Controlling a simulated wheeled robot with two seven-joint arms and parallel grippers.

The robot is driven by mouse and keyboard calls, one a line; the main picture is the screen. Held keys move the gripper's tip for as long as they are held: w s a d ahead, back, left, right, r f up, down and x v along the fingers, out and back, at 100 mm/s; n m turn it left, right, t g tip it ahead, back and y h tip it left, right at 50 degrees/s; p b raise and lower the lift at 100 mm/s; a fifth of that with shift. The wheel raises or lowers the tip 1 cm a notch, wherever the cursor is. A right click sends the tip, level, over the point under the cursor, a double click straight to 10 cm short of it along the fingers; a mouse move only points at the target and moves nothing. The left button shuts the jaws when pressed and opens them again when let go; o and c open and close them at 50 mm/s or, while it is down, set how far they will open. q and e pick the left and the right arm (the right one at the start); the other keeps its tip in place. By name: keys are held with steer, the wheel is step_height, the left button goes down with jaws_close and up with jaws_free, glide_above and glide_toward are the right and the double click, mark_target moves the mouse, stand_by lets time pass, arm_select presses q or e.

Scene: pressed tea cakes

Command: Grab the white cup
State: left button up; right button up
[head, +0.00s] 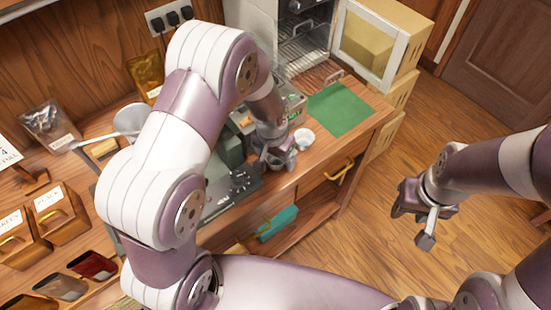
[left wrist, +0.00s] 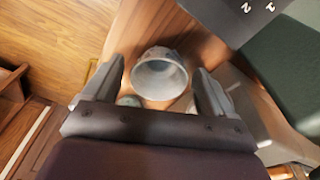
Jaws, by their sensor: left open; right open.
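A small white cup (head: 304,138) stands on the wooden counter just right of my left gripper (head: 274,157) in the head view. My left gripper is open and low over the counter. In the left wrist view, a pale greyish cup (left wrist: 160,77) shows its round open mouth between the spread fingers of my left gripper (left wrist: 162,88); no finger clearly touches it. A second pale round thing (left wrist: 130,101) is mostly hidden behind the gripper body. I cannot tell surely which is the white cup. My right gripper (head: 425,210) is open and empty, away from the counter above the floor.
A green mat (head: 341,109) lies right of the white cup. A dark grey machine (head: 232,187) stands close left of my left gripper. The counter's front edge is near, with a drawer (head: 325,185) below.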

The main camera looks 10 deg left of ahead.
arm_select(q)
steer(key=shift+w+d+f, duration=0.2)
steer(key=shift+w+f, duration=0.1)
steer(key=shift+f, duration=0.25)
steer(key=shift+s+a+r, duration=0.1)
steer(key=shift+s+a, duration=0.05)
steer(key=shift+a, duration=0.05)
steer(key=c, duration=0.8)
steer(key=shift+d, duration=0.1)
steer(key=shift+c, duration=1.1)
